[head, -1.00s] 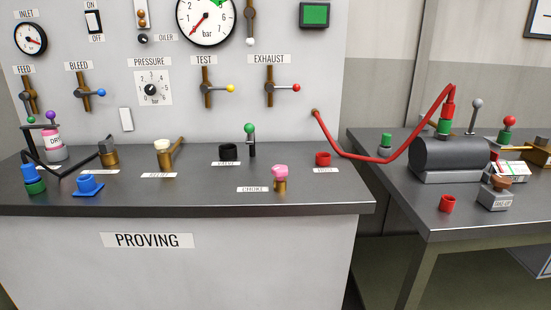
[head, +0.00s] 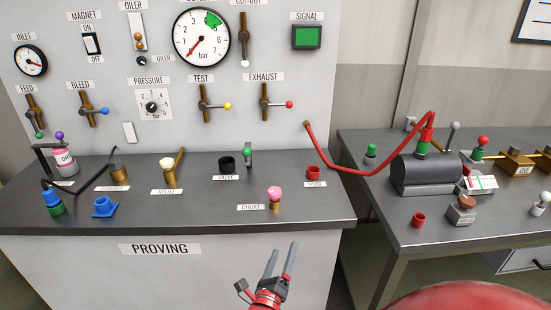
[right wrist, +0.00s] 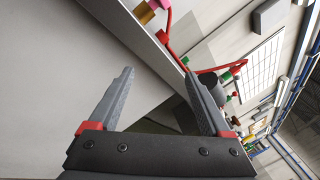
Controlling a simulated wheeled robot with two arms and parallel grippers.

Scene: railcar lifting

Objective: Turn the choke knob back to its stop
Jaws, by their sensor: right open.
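The choke knob (head: 274,193) is a pink knob on a short brass post. It stands on the bench near the front edge, beside the CHOKE label (head: 250,207). My right gripper (head: 282,250) is in front of the bench, below the knob and apart from it, with its two grey fingers pointing up. In the right wrist view the fingers (right wrist: 162,85) are spread and nothing is between them. The pink knob (right wrist: 144,13) shows there at the top edge, partly cut off. My left gripper is in no view.
A red HOSE socket (head: 314,173) stands right of the knob, with a red hose (head: 345,168) behind it. The black valve cup (head: 227,163) and a brass relief fitting (head: 168,173) stand to the left. The bench front edge (head: 180,230) lies between gripper and knob.

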